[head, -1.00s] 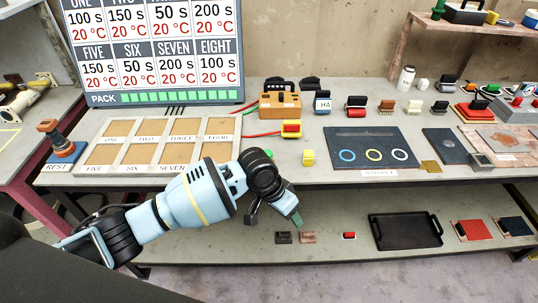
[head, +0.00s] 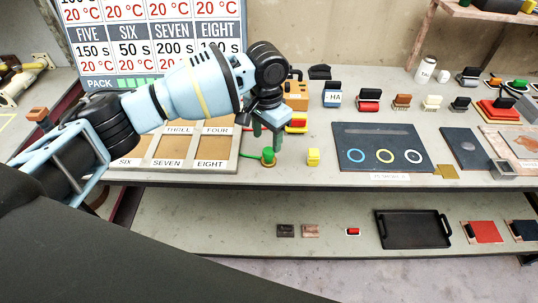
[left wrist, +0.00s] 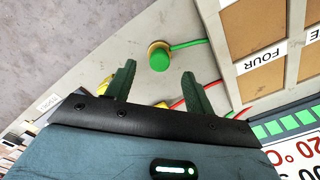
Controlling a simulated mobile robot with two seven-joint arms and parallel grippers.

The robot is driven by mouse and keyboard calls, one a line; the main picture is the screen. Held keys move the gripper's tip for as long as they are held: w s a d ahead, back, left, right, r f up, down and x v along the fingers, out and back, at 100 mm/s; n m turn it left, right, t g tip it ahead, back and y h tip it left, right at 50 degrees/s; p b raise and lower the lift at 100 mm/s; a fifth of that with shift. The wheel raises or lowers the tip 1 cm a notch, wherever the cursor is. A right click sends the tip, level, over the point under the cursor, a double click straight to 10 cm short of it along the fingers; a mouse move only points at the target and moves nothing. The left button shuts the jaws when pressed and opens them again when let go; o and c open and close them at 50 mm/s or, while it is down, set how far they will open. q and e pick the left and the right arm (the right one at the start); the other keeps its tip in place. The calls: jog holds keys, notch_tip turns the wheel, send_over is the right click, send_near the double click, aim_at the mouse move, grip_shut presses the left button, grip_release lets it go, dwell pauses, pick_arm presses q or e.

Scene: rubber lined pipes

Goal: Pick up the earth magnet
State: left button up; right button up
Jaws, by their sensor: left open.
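The earth magnet appears to be the small green knob on a brass-coloured base (head: 268,156), with a green lead. It stands on the bench near the front edge, beside the board of numbered compartments. My left gripper (head: 267,139) points down just above it with its green fingers apart. In the left wrist view the magnet (left wrist: 159,58) lies in line with the gap between the open fingers (left wrist: 158,76), beyond their tips, and nothing is held. My right gripper is not in view.
The compartment board (head: 236,160) is close on the left. A dark mat with rings (head: 380,134) lies right. The lower shelf holds a black tray (head: 412,248).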

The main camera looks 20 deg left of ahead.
aim_at(268, 150)
pick_arm(q)
jog(key=shift+w+f, duration=0.15)
jog(key=shift+f, duration=0.55)
jog(key=shift+w+d+f, duration=0.1)
jog(key=shift+w+f, duration=0.05)
jog(key=shift+f, duration=2.4)
grip_shut()
jog(key=shift+r, duration=0.15)
jog(key=shift+r, duration=0.65)
notch_tip(268, 150, up, 2)
jog(key=shift+r, duration=0.15)
jog(key=s+d+r, duration=0.1)
jog(key=s+d, duration=0.8)
jog(key=d, duration=0.4)
jog(key=shift+r, duration=0.15)
